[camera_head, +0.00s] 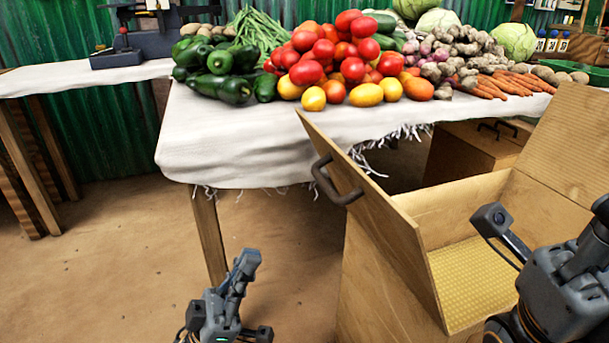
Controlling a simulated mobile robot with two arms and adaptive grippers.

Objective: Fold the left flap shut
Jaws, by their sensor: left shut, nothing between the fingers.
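A tan open box (465,211) stands at the lower right, with a yellow textured floor (470,280) inside. Its left flap (365,215) is open, rising and leaning outward to the left, with a dark handle (333,182) on its outer face. Another flap (572,140) stands open at the right. My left gripper (243,265) is shut and empty, low and left of the box, apart from the flap. My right gripper (535,250) is over the box's right part and cut off by the frame edge; its jaw state is unclear.
A cloth-covered table (235,140) behind holds cucumbers, tomatoes (335,50), carrots and other vegetables. Its cloth edge hangs close behind the left flap. A closed wooden box (470,150) stands under it. The dirt floor (120,250) at the left is clear.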

